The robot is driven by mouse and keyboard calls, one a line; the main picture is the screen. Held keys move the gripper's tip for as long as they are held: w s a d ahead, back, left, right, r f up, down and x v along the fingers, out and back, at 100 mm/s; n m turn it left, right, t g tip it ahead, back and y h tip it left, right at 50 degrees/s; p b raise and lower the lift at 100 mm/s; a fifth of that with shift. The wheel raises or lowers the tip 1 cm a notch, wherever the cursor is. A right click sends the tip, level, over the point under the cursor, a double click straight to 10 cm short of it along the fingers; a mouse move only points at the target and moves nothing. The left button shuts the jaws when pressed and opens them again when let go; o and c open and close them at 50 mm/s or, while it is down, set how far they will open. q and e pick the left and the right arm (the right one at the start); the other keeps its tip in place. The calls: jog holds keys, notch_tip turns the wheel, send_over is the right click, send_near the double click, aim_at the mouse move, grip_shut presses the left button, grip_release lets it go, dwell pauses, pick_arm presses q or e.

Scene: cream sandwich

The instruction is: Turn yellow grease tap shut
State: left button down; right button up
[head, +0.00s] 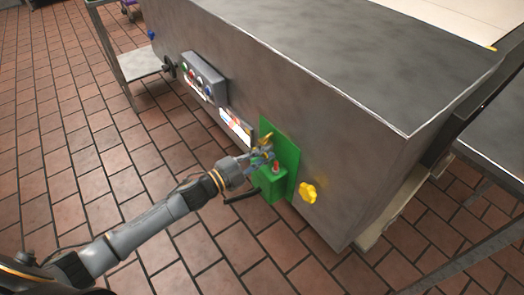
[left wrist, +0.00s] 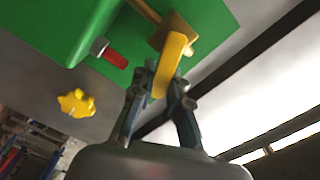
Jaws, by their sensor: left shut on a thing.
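The yellow grease tap has a yellow lever on a brass stem and sits on a green panel (head: 289,150). The tap lever (left wrist: 169,66) shows in the left wrist view between my fingers. In the head view the tap (head: 266,139) is partly hidden by my gripper. My left gripper (head: 262,155) is shut on the lever; in the left wrist view its fingers (left wrist: 162,84) close around the lever from both sides. My right gripper is in neither view.
A green box (head: 270,186) with a red-tipped fitting (head: 276,167) stands out below the tap. A yellow star knob (head: 308,193) is to the right. A button panel (head: 204,77) is farther left on the grey machine (head: 330,150). The tiled floor (head: 70,150) at left is clear.

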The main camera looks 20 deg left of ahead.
pick_arm(q)
jog(key=m, duration=0.1)
jog(key=f+m+b, duration=0.1)
jog(key=m, duration=0.1)
jog(key=shift+s+d+f, duration=0.15)
jog(key=shift+d, duration=0.05)
jog(key=shift+f+m+b, duration=0.3)
jog(key=shift+m+b, duration=0.05)
jog(key=shift+m, duration=0.75)
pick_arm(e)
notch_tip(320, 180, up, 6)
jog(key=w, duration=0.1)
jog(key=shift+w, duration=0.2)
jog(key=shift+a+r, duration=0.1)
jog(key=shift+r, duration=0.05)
pick_arm(q)
jog(key=c, duration=1.3)
grip_release()
jog(key=v, duration=1.2)
